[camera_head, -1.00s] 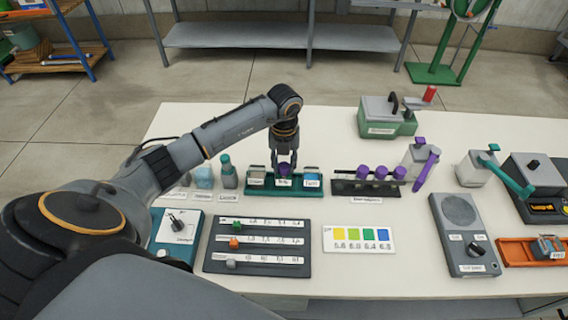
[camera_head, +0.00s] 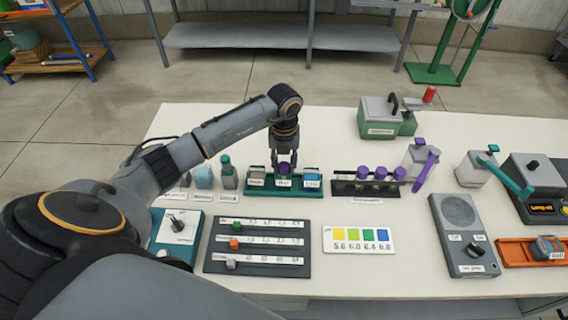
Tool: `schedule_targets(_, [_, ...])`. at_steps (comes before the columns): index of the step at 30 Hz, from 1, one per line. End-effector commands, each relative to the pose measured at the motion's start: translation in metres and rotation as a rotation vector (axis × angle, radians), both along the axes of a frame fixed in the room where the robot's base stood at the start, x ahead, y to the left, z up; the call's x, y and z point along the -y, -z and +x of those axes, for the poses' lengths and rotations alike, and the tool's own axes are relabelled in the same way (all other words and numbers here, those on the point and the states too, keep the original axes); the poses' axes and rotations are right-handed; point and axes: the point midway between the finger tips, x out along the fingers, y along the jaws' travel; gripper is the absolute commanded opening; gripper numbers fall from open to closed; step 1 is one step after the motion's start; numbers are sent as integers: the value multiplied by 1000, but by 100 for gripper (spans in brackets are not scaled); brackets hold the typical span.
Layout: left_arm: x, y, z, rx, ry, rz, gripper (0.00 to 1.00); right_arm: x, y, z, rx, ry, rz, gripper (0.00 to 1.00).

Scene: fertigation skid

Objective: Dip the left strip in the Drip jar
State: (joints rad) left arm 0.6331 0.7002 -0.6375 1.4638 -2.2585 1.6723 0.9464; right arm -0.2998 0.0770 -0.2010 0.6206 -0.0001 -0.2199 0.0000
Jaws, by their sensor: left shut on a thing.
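My left gripper (camera_head: 284,164) is shut on a purple-topped piece (camera_head: 284,170), which looks like the left strip. It is right over the middle jar of the green rack (camera_head: 262,190). The label on that jar (camera_head: 284,184) seems to read Drip. The strip's lower end is hidden, so I cannot tell how deep it sits in the jar. Several more purple-topped pieces, such as this one (camera_head: 362,172), stand in the dark rack (camera_head: 343,188) to the right, whose left end looks empty. My right gripper is not in view.
Small bottles (camera_head: 228,172) stand close left of the green rack. A dark slider board (camera_head: 257,262) and a colour chart (camera_head: 358,240) lie in front. A grey-green device (camera_head: 387,116) stands behind. The white table between is clear.

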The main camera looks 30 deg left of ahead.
Motion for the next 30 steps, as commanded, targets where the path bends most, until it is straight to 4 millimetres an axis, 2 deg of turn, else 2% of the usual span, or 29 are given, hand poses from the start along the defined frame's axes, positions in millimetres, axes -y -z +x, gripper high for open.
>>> schedule_targets(6, [0, -21, 0, 0, 0, 0, 14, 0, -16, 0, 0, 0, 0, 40])
schedule_targets(30, [0, -81, 0, 0, 0, 0, 14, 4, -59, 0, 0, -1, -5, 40])
